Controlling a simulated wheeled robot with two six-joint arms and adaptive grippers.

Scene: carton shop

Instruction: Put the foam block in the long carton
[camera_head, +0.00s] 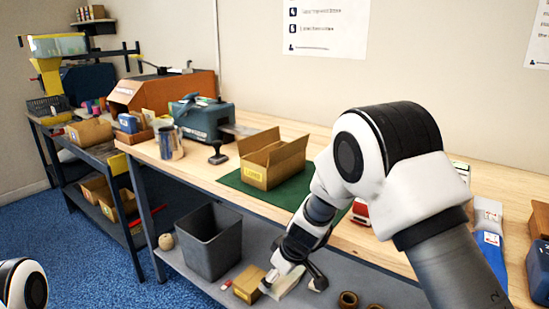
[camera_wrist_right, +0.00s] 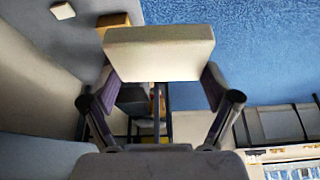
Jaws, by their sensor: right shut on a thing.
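The foam block is a pale, flat block (camera_wrist_right: 160,54), held between the fingers of my right gripper (camera_wrist_right: 160,92) in the wrist view. In the head view my right gripper (camera_head: 296,277) is low at the bench's lower shelf, with the pale block (camera_head: 287,285) at its fingers, partly hidden by them. An open brown carton (camera_head: 272,163) with raised flaps and a yellow label stands on the green mat on the bench top, above and left of that gripper. Its label is too small to read, and its inside is mostly hidden. My left gripper is out of view.
A small brown box (camera_head: 248,284) sits on the lower shelf beside my right gripper. A grey bin (camera_head: 212,242) stands left of it, tape rolls (camera_head: 348,299) right. My right arm hides part of the bench top.

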